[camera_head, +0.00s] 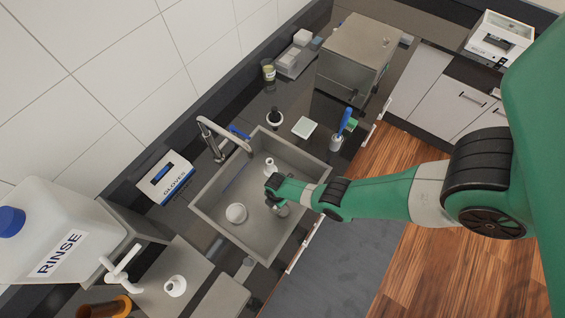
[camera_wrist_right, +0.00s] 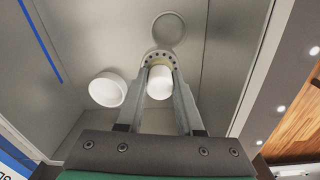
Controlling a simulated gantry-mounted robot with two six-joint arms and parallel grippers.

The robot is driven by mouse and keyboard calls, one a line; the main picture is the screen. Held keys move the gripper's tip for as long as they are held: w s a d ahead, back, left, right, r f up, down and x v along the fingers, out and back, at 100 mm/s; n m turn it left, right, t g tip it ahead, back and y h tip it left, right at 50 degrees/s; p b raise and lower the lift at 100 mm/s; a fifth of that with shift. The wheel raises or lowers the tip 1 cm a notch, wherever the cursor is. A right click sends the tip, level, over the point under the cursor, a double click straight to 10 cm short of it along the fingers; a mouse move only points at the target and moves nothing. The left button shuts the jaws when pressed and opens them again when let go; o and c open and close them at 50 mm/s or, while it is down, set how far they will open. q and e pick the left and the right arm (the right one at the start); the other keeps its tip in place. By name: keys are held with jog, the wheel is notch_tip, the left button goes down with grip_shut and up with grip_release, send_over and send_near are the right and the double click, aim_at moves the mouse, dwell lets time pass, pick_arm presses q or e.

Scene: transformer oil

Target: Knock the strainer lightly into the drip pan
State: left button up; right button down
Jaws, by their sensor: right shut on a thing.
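My right gripper (camera_head: 275,184) is over the inside of the grey basin (camera_head: 211,198). In the right wrist view its fingers (camera_wrist_right: 160,72) are shut on what looks like the strainer (camera_wrist_right: 154,56), a pale ring with dark holes and a yellowish inside. A white cylinder (camera_wrist_right: 160,84) shows between the fingers. I cannot tell which thing is the drip pan. My left gripper is out of view.
A faucet (camera_head: 220,140) reaches over the basin's back edge. A cup with a blue-handled tool (camera_head: 338,140) and a white square (camera_head: 304,127) stand on the counter beyond the basin.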

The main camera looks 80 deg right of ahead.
jog(key=w+a+r+n+p, duration=0.1)
jog(key=w+a+r+p, duration=0.2)
jog(key=w+a+r, duration=0.4)
jog(key=w+a+r+n+t+y+p, duration=0.1)
jog(key=w+a+r+n+p, duration=0.1)
jog(key=w+a+r, duration=0.6)
jog(key=a+r+p, duration=0.1)
jog(key=a+r, duration=0.1)
jog(key=a, duration=0.5)
jog(key=shift+a+r+p, duration=0.15)
jog(key=shift+r+p, duration=0.15)
jog(key=shift+p, duration=0.05)
jog(key=shift+t, duration=0.5)
